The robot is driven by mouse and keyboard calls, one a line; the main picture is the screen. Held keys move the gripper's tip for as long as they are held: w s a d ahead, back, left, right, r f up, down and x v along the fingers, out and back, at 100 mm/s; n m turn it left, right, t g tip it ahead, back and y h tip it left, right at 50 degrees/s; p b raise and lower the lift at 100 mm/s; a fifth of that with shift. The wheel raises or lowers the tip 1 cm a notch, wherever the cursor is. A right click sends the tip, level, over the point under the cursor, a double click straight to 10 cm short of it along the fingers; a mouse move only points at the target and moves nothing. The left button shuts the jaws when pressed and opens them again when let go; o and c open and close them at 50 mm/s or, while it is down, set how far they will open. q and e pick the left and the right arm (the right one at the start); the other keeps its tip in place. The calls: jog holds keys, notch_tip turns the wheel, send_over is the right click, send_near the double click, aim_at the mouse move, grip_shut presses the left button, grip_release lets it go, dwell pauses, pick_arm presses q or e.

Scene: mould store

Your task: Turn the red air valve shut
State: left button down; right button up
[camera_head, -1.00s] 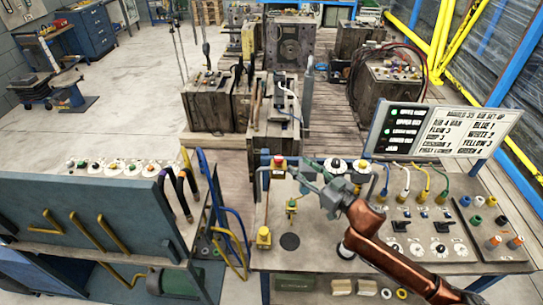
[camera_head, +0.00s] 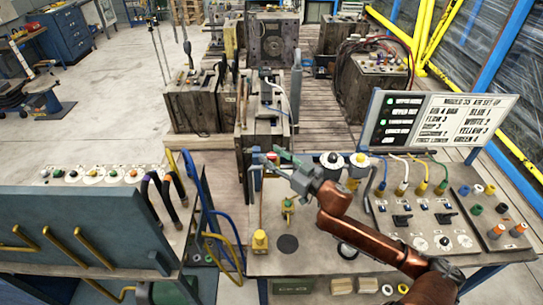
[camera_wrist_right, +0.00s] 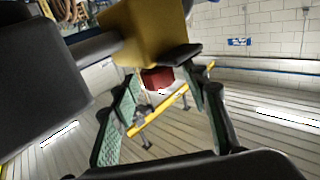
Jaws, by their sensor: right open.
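The red air valve (camera_wrist_right: 157,78) shows in the right wrist view as a small dark red block below a yellow block (camera_wrist_right: 148,35). In the head view my gripper covers most of it, at the back left of the front bench. My right gripper (camera_head: 274,157) reaches there from the right. In the wrist view its green-padded fingers (camera_wrist_right: 160,82) are spread, with the red part between their tips. I cannot tell whether they touch it. My left gripper is not in view.
The bench (camera_head: 330,262) carries a yellow knob block (camera_head: 260,241), a brass fitting (camera_head: 288,205), round gauges (camera_head: 358,160) and coloured hoses (camera_head: 421,180). A sign board (camera_head: 425,120) stands at the back right. A blue-grey panel (camera_head: 75,225) stands at the left.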

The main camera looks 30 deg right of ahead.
jog(key=shift+w+a, duration=0.1)
jog(key=shift+w, duration=0.25)
jog(key=shift+c, duration=0.3)
grip_shut()
